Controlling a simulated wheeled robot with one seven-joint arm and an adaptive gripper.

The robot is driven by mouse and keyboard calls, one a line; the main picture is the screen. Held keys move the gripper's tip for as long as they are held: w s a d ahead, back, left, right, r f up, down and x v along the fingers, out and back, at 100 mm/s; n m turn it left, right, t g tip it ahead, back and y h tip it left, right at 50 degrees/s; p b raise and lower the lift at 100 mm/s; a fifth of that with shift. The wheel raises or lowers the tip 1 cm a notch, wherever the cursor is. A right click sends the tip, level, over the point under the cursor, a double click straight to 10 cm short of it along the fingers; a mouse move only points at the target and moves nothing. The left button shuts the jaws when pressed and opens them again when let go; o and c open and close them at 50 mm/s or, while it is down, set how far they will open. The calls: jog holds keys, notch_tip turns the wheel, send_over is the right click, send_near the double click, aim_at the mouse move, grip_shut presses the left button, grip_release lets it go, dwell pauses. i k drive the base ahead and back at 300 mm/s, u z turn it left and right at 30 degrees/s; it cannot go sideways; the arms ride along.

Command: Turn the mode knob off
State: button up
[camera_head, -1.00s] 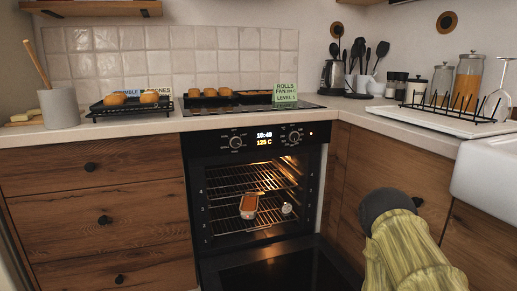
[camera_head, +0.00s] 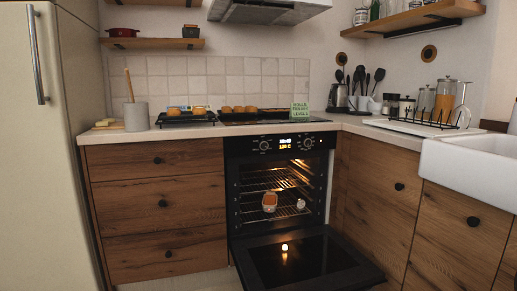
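The built-in oven (camera_head: 278,195) stands at the middle of the counter, with its door (camera_head: 305,260) folded down open. Its black front panel carries a left knob (camera_head: 264,145) and a right knob (camera_head: 307,143) with a lit display (camera_head: 287,144) between them. The knob markings are too small to read, so I cannot tell which is the mode knob or where either points. A loaf tin (camera_head: 269,201) and a small round pale item (camera_head: 300,204) are on a rack inside the lit oven. My gripper is not in view.
The open door juts out over the floor in front of the oven. Wooden drawers (camera_head: 160,190) are on the left, cupboards and a white sink (camera_head: 470,168) on the right. A tall cream fridge (camera_head: 45,150) stands at far left. Trays of rolls (camera_head: 187,117) and a green sign (camera_head: 299,111) are on top.

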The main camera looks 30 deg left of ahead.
aim_at(264, 145)
jog(key=u, duration=0.7)
jog(key=i, duration=0.9)
jog(key=u, duration=0.15)
